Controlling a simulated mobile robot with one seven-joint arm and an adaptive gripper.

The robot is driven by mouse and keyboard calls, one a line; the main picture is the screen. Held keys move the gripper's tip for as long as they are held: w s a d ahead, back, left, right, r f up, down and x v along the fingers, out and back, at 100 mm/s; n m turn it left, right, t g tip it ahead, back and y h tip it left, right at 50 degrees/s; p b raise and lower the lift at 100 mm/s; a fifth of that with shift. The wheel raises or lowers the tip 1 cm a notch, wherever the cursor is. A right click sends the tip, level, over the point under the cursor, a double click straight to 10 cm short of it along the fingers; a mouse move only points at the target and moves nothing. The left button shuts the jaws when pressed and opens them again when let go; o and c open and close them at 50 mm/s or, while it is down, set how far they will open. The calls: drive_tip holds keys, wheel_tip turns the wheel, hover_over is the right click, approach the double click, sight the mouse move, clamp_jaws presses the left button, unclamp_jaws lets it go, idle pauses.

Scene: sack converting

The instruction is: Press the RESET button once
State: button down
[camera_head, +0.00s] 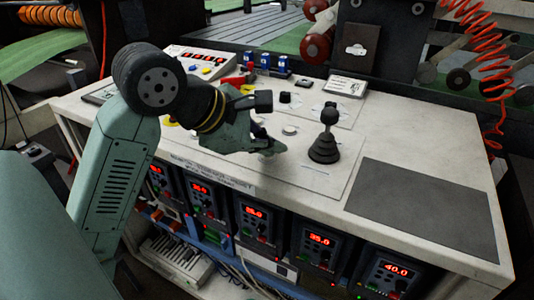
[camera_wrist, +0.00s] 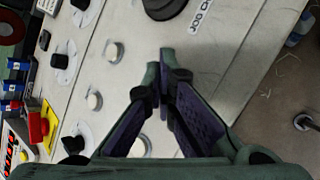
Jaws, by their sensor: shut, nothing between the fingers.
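My gripper (camera_head: 268,147) is shut and empty, low over the white control panel (camera_head: 310,180). In the wrist view, the closed fingertips of my gripper (camera_wrist: 166,68) point across the panel. A round pale button (camera_wrist: 113,51) lies left of the fingertips, apart from them in the picture. A second pale button (camera_wrist: 94,100) is further left and lower. A third pale button (camera_wrist: 138,147) is partly hidden beside my left finger. In the head view, one pale button (camera_head: 290,130) shows just beyond the fingertips. I cannot read a RESET label on any button.
A black joystick (camera_head: 325,140) with a ribbed boot stands right of my gripper. Black knobs (camera_wrist: 63,56), a red switch (camera_wrist: 37,125) on a yellow plate and blue-topped parts (camera_head: 265,62) sit nearby. A grey mat (camera_head: 420,208) lies clear at right. Lit controllers (camera_head: 320,245) line the front below.

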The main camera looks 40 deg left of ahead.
sight(269, 159)
drive_tip(key=shift+r, duration=0.85)
drive_tip(key=shift+r+p, duration=1.4)
drive_tip(key=shift+r, duration=1.1)
